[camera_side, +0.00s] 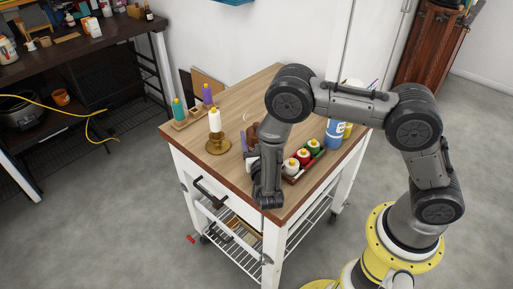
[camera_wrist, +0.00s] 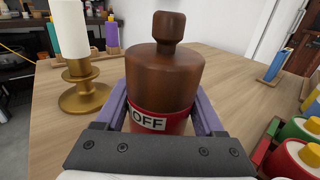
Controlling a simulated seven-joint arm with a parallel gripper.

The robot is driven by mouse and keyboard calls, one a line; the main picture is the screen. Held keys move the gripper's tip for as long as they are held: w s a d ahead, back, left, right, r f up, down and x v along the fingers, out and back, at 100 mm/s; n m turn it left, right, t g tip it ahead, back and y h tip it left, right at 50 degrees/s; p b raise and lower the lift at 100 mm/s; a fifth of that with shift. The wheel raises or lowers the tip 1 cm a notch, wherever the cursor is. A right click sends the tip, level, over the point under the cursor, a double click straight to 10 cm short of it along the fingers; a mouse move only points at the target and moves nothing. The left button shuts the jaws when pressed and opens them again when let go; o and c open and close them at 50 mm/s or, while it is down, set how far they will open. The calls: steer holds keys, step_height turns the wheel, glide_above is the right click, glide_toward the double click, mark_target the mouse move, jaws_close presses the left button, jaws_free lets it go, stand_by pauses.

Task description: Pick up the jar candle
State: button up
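A brown vessel with a knobbed top, a red band and an "OFF" label (camera_wrist: 166,80) stands upright in the middle of the wrist view. It is the likeliest jar candle, though its name cannot be read. My gripper (camera_wrist: 163,108) has its purple fingers on either side of it, low down. The gap between fingers and vessel is too narrow to tell whether they touch. In the side view, part of the brown vessel (camera_side: 252,131) shows on the cart top, mostly hidden behind my arm. My gripper (camera_side: 250,165) is low beside it, its fingertips largely hidden.
A white candle (camera_side: 214,121) in a brass holder (camera_side: 218,145) stands close to the left. A wooden rack (camera_side: 188,124) with teal and purple bottles is behind it.

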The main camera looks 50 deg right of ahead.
jaws_close()
steer(key=shift+r, duration=0.1)
